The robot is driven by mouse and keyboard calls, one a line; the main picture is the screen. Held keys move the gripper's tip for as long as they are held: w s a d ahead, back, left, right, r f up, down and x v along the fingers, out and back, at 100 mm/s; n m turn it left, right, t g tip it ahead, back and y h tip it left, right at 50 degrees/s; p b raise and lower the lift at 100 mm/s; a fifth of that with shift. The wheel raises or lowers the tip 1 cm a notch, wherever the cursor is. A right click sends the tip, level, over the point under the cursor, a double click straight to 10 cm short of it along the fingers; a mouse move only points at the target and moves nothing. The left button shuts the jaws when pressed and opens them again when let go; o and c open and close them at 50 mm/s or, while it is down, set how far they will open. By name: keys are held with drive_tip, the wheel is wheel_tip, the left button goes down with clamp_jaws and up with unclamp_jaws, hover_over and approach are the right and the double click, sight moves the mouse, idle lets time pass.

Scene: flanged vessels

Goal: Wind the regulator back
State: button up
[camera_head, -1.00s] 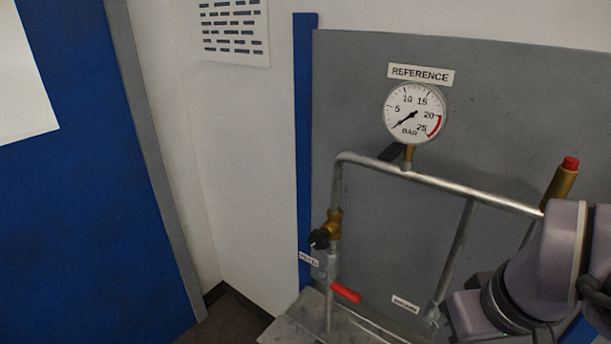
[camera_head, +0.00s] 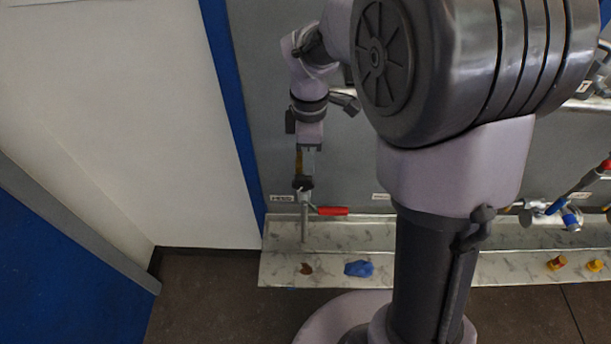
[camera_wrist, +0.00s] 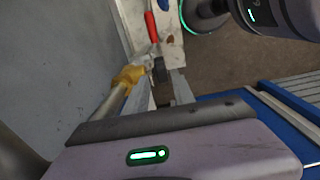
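The regulator is a brass body with a black knob (camera_head: 303,183) on the upright pipe at the left of the grey panel. In the wrist view its yellow brass body (camera_wrist: 130,76) lies left of my fingers, with the dark knob (camera_wrist: 160,70) at the far end of the gap between them. My gripper (camera_head: 305,172) points down at the regulator from above. Its two grey fingers (camera_wrist: 163,82) stand apart, one on each side of the knob. Whether they press on it cannot be told. The reference gauge is out of view now.
A red lever handle (camera_head: 332,211) sticks out just below the regulator and shows beyond the fingertips in the wrist view (camera_wrist: 152,27). My own arm hides much of the panel.

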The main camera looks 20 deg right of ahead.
sight(308, 178)
wheel_tip(308, 178, down, 8)
drive_tip(key=shift+b, duration=0.7)
clamp_jaws()
